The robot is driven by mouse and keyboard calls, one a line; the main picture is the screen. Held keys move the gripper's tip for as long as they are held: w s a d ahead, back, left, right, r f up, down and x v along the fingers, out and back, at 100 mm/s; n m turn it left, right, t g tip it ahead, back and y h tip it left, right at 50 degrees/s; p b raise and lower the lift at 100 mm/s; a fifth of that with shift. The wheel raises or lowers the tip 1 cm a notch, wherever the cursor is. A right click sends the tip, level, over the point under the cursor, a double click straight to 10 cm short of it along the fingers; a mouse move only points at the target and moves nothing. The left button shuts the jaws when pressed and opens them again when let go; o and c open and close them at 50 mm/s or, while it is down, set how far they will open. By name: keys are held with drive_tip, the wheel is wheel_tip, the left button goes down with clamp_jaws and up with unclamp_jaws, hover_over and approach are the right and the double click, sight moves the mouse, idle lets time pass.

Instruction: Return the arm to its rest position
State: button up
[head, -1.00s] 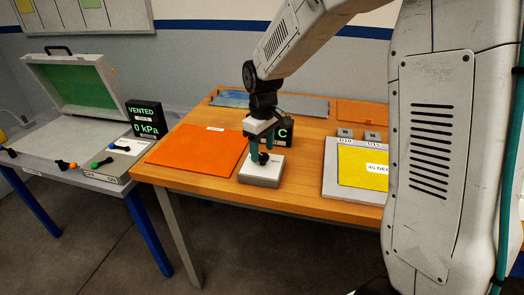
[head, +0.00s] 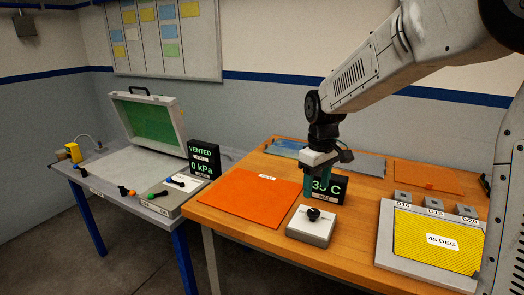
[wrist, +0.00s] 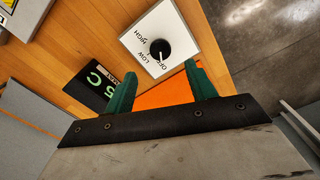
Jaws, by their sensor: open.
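My gripper (head: 318,184) hangs above the wooden table in the head view, its teal fingers pointing down. It is empty and clear of the white control box (head: 309,228) with its black knob (head: 313,214). In the wrist view my gripper (wrist: 161,68) shows two teal fingers spread apart with nothing between them. The control box (wrist: 143,30) there carries the words OFF, LOW and HIGH around the knob (wrist: 160,49). The exact knob setting is hard to read. My arm reaches in from the right.
A black mat display (head: 338,188) stands close behind the fingers, partly hidden. An orange sheet (head: 250,200) lies left, a yellow "45 DEG" sheet (head: 425,255) right. The left bench holds an open green-lined case (head: 150,122) and a display reading VENTED, 0 kPa (head: 203,158).

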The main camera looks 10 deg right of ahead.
drive_tip(key=s+d+r+m, duration=0.1)
drive_tip(key=s+r+m, duration=0.2)
drive_tip(key=s, duration=1.2)
drive_tip(key=s+d+r+m+t, duration=0.1)
drive_tip(key=s+r+m, duration=0.1)
drive_tip(key=s, duration=1.3)
drive_tip(key=shift+s+d+r+m, duration=0.3)
drive_tip(key=shift+s+r+m, duration=0.1)
drive_tip(key=shift+m, duration=0.2)
